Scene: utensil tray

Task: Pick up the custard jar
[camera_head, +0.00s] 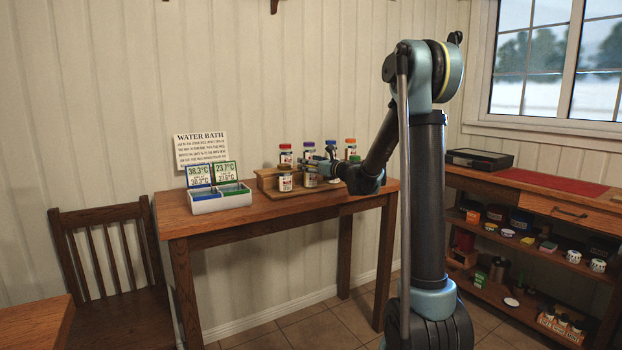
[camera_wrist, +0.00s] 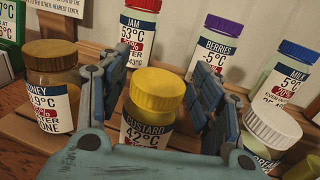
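The custard jar (camera_wrist: 147,132) has a yellow lid and a white label reading CUSTARD and 42°C. It stands in the middle of the wrist view among other jars. My gripper (camera_wrist: 163,68) is open, with one finger on the left and one on the right of the custard jar. A narrow gap shows between each finger and the lid, and the jar's lower part is hidden by the gripper's body. In the head view my gripper (camera_head: 325,168) is among the jars on the wooden table and partly hides them.
Close neighbours are the honey jar (camera_wrist: 52,85) on the left, a white-lidded jar (camera_wrist: 268,130) on the right, and the jam jar (camera_wrist: 137,30), berries jar (camera_wrist: 215,45) and milk jar (camera_wrist: 287,75) behind. In the head view a water bath (camera_head: 222,199) stands on the table (camera_head: 240,222), left of the jars.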

